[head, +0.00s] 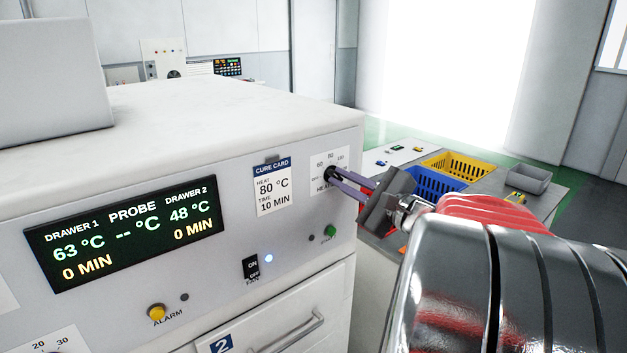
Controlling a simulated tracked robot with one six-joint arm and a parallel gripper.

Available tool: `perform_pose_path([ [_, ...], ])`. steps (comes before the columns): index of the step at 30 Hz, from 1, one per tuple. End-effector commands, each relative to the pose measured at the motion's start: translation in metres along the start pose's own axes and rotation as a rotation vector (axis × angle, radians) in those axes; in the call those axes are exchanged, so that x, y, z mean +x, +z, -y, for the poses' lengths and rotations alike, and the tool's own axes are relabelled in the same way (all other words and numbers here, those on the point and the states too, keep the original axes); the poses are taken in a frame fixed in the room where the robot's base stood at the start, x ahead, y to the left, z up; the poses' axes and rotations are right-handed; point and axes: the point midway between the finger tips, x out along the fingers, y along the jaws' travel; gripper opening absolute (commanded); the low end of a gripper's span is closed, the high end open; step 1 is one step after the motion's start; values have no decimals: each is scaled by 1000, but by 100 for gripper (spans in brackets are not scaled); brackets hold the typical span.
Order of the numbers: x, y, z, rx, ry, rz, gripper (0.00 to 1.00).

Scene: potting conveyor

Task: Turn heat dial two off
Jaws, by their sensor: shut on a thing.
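Heat dial two sits at the upper right of the white oven's front panel, on a white scale plate (341,160) marked 60 and 80. My gripper (334,178) is at this dial, its two grey-purple fingers shut on the dark knob. The fingers and jaw cover most of the knob and part of the scale, so I cannot tell where the dial points. The display (130,232) reads drawer 1 at 63 °C and drawer 2 at 48 °C, both 0 MIN. A cure card (273,187) reads heat 80 °C, time 10 min.
Below the dial are a green button (330,231), a fan switch (250,267) and the drawer 2 handle (292,334). A yellow alarm button (157,311) is lower left. Behind my arm, a table holds a yellow crate (460,166), a blue crate (432,184) and a grey bin (528,178).

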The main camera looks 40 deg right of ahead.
Motion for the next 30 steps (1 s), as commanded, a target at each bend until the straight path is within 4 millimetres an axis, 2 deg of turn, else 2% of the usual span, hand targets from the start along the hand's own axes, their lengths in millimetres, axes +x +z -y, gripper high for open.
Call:
perform_pose_path([
  [14, 0, -1, -2, -72, 3, -1, 0],
  [30, 0, -1, -5, -473, 5, 1, 0],
])
